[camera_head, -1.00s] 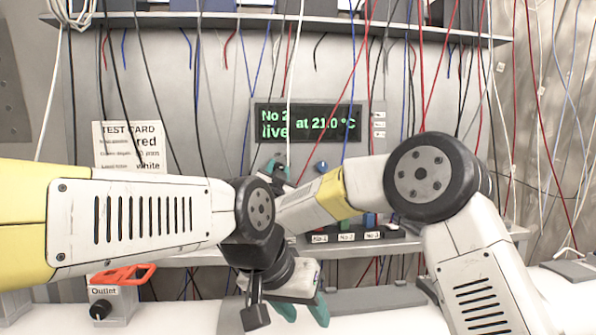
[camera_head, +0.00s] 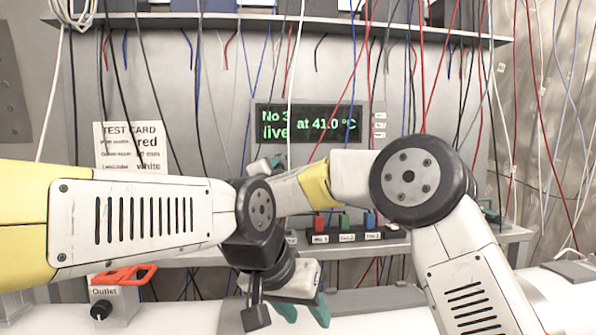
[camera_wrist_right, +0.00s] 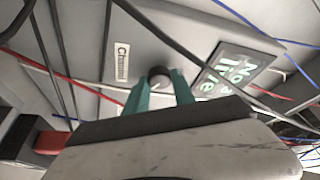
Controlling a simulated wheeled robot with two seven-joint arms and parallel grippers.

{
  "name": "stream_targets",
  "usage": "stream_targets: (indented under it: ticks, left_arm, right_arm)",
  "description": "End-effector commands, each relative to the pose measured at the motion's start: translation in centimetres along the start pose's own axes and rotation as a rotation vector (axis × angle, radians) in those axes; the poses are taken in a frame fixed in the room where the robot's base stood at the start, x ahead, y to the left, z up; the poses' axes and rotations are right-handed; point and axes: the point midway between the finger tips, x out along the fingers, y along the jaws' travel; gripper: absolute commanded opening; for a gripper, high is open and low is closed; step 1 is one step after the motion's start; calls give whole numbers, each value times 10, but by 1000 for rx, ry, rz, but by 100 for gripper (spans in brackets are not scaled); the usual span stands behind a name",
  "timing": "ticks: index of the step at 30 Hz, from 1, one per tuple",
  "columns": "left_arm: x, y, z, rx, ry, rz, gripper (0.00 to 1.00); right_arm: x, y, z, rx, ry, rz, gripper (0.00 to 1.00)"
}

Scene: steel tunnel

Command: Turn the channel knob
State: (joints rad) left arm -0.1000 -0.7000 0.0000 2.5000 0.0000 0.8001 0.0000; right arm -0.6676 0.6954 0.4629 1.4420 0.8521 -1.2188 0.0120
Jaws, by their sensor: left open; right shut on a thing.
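The channel knob (camera_wrist_right: 158,76), dark and round with a pale mark, sits on the grey panel beside a "Channel" label (camera_wrist_right: 122,62) in the right wrist view. My right gripper (camera_wrist_right: 160,88) has its teal fingers on either side of the knob and is shut on it. In the head view the knob is hidden, and my right gripper (camera_head: 268,163) shows only in part behind its own arm. The display (camera_head: 306,122) reads "No 3 live at 41.0 °C". My left gripper (camera_head: 304,310) is open and empty, low in front of the shelf.
Many hanging cables cross the panel, some near my right arm. A test card (camera_head: 130,148) is at the left. Red (camera_head: 320,222), green (camera_head: 345,221) and blue (camera_head: 370,219) labelled parts stand on the shelf. An outlet box (camera_head: 112,305) with a red handle is lower left.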

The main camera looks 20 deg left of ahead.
Motion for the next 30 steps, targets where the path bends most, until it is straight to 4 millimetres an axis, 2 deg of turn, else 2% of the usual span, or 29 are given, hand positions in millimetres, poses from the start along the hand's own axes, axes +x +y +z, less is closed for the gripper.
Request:
stream_targets:
  ticks: [14,15,18,26,30]
  left_arm:
    - [0,0,0,0,0,0,44]
    - [0,0,0,0,0,0,44]
    - [0,0,0,0,0,0,44]
    - [0,0,0,0,0,0,44]
    - [0,0,0,0,0,0,44]
  right_arm:
    - [0,2,1,13,-3,9,0]
    - [0,2,1,13,-3,9,34]
    - [0,1,1,12,-2,8,52]
    - [0,0,0,12,-1,6,52]
    - [-7,0,1,12,-1,5,52]
